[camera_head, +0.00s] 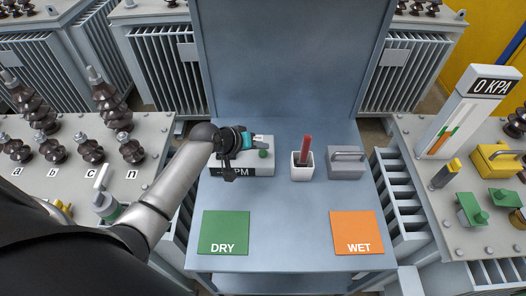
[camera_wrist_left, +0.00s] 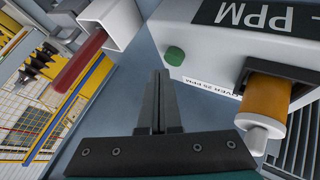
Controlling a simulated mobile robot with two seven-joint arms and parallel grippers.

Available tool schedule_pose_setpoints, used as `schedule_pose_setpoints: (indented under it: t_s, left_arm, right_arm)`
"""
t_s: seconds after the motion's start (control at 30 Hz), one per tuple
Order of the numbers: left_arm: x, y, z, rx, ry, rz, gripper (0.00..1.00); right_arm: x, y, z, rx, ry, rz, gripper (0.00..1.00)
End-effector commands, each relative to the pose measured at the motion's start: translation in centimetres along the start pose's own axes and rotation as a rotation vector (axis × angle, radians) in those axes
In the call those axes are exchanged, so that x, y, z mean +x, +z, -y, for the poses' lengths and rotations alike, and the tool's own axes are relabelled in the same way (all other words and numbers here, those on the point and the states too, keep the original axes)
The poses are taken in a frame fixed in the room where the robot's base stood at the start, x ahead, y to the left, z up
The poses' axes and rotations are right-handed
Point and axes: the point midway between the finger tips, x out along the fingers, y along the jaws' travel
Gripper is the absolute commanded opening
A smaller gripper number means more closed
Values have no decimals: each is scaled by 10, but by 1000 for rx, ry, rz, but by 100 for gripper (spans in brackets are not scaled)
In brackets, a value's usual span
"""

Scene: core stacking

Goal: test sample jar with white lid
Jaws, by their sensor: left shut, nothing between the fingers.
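An amber sample jar (camera_wrist_left: 278,94) with a white lid (camera_wrist_left: 257,132) shows in the left wrist view. It sits at the front of a white tester (camera_wrist_left: 215,52) marked PPM, in a dark bracket or opening; how it is held is unclear. I cannot make out the jar in the head view, where my left arm covers part of the tester (camera_head: 262,169). The tester has a green button (camera_wrist_left: 174,56), also visible in the head view (camera_head: 263,153). My left gripper (camera_wrist_left: 160,76) is shut and empty, its fingertips close to the button; contact is unclear. My right gripper is out of view.
A red-handled tool (camera_head: 306,147) stands in a white holder (camera_head: 301,172) right of the tester. A grey handled box (camera_head: 347,171) is beside it. A green DRY mat (camera_head: 224,225) and an orange WET mat (camera_head: 357,227) lie in front, both empty, with clear table between.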

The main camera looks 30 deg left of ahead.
Motion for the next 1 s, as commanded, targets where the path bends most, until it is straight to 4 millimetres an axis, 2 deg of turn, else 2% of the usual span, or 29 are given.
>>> schedule_pose_setpoints:
  t_s: [1.0]
  left_arm:
    - [9, 6, 6, 0, 0, 0, 0]
  right_arm:
    - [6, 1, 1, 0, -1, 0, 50]
